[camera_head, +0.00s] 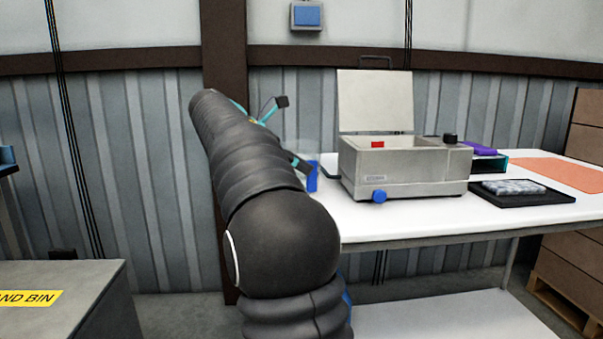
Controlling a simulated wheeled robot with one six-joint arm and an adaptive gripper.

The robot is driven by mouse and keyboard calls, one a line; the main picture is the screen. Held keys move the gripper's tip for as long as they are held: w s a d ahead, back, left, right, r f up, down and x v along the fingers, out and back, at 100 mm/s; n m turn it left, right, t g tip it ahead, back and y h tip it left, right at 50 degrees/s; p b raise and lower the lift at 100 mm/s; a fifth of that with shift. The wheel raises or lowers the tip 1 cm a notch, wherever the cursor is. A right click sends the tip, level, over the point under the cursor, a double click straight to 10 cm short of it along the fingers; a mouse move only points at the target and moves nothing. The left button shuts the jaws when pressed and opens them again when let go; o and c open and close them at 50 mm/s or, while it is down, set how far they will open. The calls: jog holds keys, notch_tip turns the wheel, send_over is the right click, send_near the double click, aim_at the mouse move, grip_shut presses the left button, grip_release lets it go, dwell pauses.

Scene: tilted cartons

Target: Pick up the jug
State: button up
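The jug (312,177) is mostly hidden behind my arm. Only a blue upright part, which looks like its handle, and a faint clear patch show at the left end of the white table (420,225). My gripper (291,133) is partly hidden by my dark sleeved arm. Its two black fingertips with teal links are spread wide apart, with nothing visible between them. The lower fingertip appears close to the blue part; I cannot tell if they touch.
A grey box-shaped device (405,172) with a raised lid and blue knob stands right of the jug. A black tray (522,194) with clear items and an orange mat (560,174) lie farther right. A grey bin (75,290) stands at lower left.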

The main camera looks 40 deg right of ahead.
jog(key=x, duration=0.4)
jog(key=shift+a+b, duration=0.1)
jog(key=shift+b, duration=0.25)
jog(key=shift+c, duration=0.3)
grip_shut()
jog(key=shift+r+p, duration=1.25)
jog(key=shift+r, duration=2.55)
notch_tip(320, 180, up, 8)
jog(key=shift+r, duration=0.2)
